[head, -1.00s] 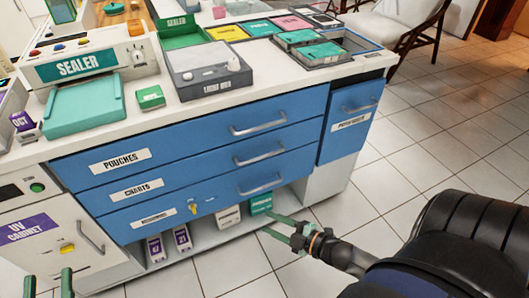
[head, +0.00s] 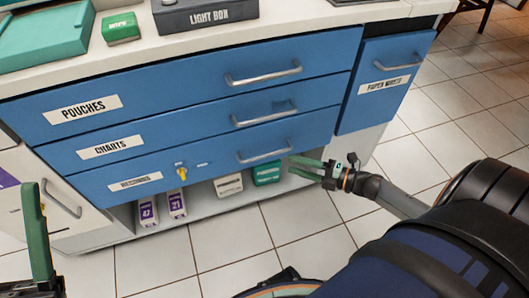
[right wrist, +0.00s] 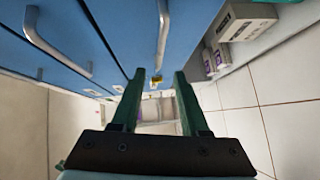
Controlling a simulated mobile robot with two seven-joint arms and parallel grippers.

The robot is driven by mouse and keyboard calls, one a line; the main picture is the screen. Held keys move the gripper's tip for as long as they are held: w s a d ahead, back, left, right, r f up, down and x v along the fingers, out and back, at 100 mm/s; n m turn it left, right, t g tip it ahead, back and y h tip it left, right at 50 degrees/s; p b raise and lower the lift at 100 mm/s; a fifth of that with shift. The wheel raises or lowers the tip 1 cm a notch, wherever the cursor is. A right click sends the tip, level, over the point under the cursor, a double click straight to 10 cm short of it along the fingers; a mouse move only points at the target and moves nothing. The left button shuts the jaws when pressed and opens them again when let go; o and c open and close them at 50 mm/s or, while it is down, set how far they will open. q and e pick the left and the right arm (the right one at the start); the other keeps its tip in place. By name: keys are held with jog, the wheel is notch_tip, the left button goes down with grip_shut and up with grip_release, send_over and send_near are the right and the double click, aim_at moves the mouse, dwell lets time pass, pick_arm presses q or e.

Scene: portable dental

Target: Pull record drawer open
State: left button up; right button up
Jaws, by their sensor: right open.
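The lowest blue drawer (head: 222,158) has a small blurred label, a yellow key (head: 182,174) in its front and a silver bar handle (head: 264,152). It sits flush with the drawers above. My right gripper (head: 302,168) is open and empty, just right of and below this handle, apart from it. In the right wrist view the open fingers (right wrist: 159,74) point along the drawer fronts, with a bar handle (right wrist: 163,30) ahead and above and the key (right wrist: 157,80) between the fingertips. My left gripper (head: 36,230) is at the left edge; its opening is unclear.
The charts drawer (head: 190,132) and pouches drawer (head: 170,90) lie above, both shut. A paper waste door (head: 383,85) is to the right. Boxes, including a green box (head: 267,175), stand on the low shelf beneath. Tiled floor (head: 285,225) in front is clear.

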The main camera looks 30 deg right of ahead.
aim_at(263, 155)
jog(key=b+x, duration=0.2)
jog(key=x, duration=0.9)
jog(key=shift+a+b, duration=0.1)
jog(key=shift+b, duration=0.25)
jog(key=shift+c, duration=0.3)
jog(key=shift+s, duration=0.1)
grip_shut()
dwell(0.3)
